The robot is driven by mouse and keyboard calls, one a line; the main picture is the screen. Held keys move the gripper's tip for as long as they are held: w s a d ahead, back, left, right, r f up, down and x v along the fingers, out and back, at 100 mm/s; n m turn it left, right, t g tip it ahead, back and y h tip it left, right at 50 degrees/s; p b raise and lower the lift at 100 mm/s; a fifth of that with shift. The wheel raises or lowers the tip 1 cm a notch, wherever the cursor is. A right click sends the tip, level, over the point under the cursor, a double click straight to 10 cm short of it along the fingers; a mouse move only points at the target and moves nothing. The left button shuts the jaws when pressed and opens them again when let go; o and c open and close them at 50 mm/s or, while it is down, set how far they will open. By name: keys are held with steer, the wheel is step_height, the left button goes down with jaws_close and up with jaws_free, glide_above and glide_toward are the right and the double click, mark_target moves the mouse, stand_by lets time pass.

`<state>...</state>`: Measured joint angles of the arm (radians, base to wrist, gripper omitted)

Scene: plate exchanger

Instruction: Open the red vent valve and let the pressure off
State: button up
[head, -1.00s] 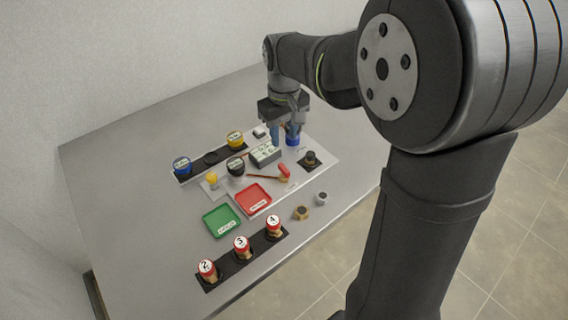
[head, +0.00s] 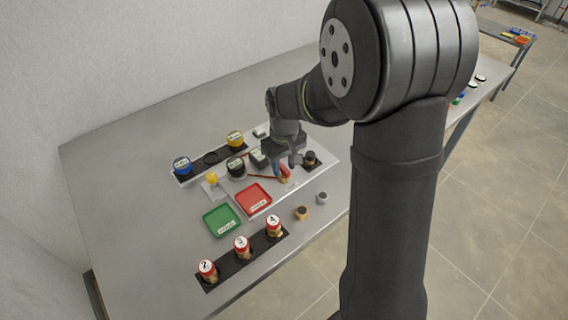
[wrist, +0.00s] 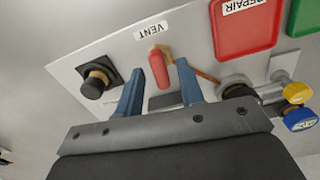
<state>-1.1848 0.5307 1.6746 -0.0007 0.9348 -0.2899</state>
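The red vent valve handle (wrist: 158,70) sits on a pale panel beside a white label reading VENT (wrist: 151,30). In the head view the red handle (head: 285,171) is partly covered by my gripper (head: 281,173). In the wrist view my gripper (wrist: 160,66) is open, with one blue finger on each side of the handle. There is a visible gap on both sides, and nothing is held. A thin orange-brown rod (wrist: 200,73) runs from near the handle past the right finger. I cannot tell how deep the fingertips reach around the handle.
A black knob on a brass stem (wrist: 95,82) stands left of the handle in the wrist view. A dark round gauge (head: 235,166), a red tray (head: 253,199) and a green tray (head: 221,221) are nearby.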

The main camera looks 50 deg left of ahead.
mark_target(284, 167)
jaws_close()
steer(key=shift+n, duration=0.7)
steer(key=shift+o, duration=0.7)
jaws_free()
steer(key=shift+r, duration=0.1)
step_height(284, 167, up, 17)
steer(key=shift+r, duration=0.15)
step_height(284, 167, down, 17)
steer(key=shift+f, duration=0.25)
